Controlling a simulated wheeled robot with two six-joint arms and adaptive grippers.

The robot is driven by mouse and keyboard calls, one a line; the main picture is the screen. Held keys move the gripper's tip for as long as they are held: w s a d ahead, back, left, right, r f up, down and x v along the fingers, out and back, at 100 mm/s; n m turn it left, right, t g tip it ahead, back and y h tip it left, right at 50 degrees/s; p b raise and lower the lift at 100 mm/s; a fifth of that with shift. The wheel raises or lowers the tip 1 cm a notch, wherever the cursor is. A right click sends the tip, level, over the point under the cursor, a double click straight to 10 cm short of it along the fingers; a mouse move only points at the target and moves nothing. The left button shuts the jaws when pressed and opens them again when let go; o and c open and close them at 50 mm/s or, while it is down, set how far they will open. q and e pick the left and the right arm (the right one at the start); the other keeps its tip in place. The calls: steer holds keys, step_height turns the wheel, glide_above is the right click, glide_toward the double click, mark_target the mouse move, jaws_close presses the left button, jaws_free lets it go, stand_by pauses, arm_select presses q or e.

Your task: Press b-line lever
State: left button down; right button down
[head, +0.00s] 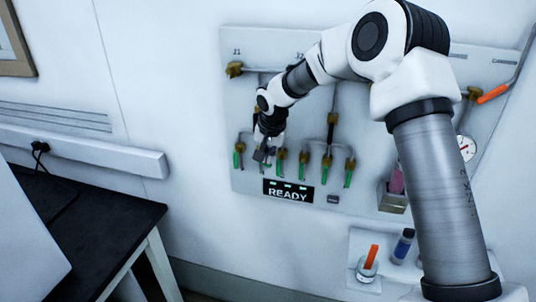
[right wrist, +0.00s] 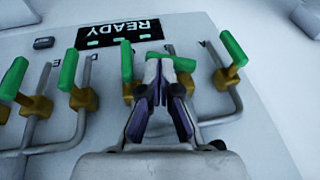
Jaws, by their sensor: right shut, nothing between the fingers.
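A row of several green-handled levers with brass fittings is mounted on the grey wall panel. My right gripper (head: 264,158) is shut and empty at the second lever from the left in the head view, hiding most of it. In the right wrist view, which shows the panel upside down, the gripper's fingertips (right wrist: 160,68) overlap that lever's green handle (right wrist: 183,63); I cannot tell whether they touch. Neighbouring green levers stand on either side (right wrist: 232,48) (right wrist: 127,62). The lever letters are too small to read surely. My left gripper is not in view.
A black display (head: 288,191) reading READY with small green lights sits below the levers. A gauge (head: 466,148) and orange-handled lever (head: 492,94) are at the right. A shelf with bottles (head: 403,246) is below; a dark table (head: 90,240) stands left.

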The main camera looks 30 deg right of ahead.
steer(key=shift+s+d+f+t+y+b, duration=0.15)
steer(key=shift+d+f+t+y+b, duration=0.1)
steer(key=shift+f+t+y+b, duration=0.3)
steer(key=shift+a, duration=0.1)
steer(key=v, duration=1.2)
steer(key=shift+r, duration=0.1)
